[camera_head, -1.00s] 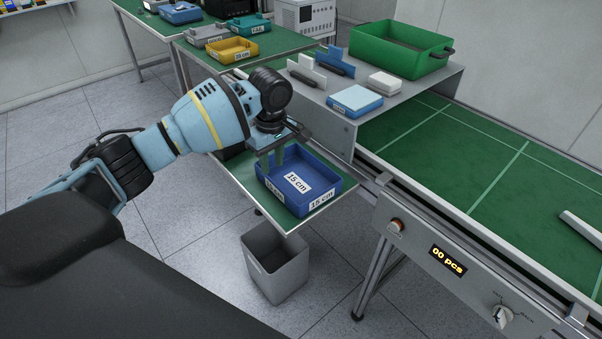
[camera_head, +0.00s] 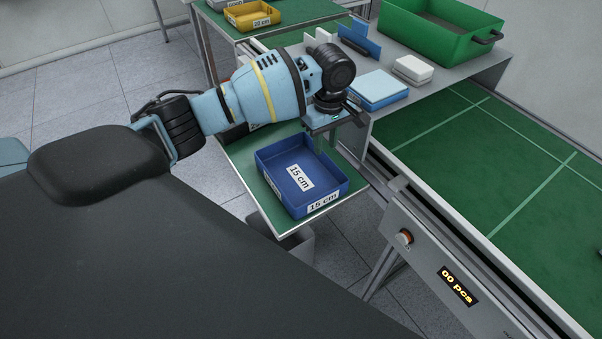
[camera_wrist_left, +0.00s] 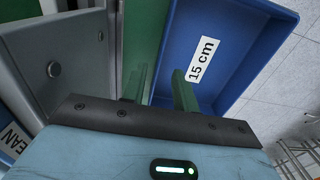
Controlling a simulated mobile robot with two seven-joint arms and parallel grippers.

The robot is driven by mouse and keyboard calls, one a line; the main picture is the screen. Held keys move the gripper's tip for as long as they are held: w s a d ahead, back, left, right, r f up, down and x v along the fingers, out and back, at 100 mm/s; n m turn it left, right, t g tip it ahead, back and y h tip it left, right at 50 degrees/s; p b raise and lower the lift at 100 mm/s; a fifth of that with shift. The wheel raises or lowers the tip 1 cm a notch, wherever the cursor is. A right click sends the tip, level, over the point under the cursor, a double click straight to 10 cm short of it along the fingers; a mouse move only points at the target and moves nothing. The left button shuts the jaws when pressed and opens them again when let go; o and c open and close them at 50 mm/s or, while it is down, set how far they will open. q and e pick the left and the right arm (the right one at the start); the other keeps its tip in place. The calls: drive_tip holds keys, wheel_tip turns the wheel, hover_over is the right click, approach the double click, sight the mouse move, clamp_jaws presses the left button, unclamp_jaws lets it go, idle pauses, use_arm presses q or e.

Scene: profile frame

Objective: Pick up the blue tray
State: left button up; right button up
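The blue tray (camera_head: 290,197) is an open rectangular box with "15 cm" labels. It lies upright on a small green shelf (camera_head: 243,163). My left gripper (camera_head: 338,138) is at the tray's far right side, by its rim. In the left wrist view the two dark green fingers (camera_wrist_left: 160,76) are apart, with nothing clamped between them. One finger shows on each side of the rim of the tray (camera_wrist_left: 228,45); I cannot tell whether they reach down around the wall or hover above it. My right gripper is not in view.
A grey raised shelf (camera_head: 385,118) stands just right of the gripper, holding a light-blue box (camera_head: 378,88), a white box (camera_head: 412,69) and a green crate (camera_head: 440,30). A green conveyor (camera_head: 500,150) runs at the right. A grey bin (camera_head: 300,246) stands below the tray shelf.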

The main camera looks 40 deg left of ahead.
sight(324, 165)
use_arm(q)
drive_tip(key=shift+f+b, duration=0.3)
drive_tip(key=shift+f, duration=2.45)
clamp_jaws()
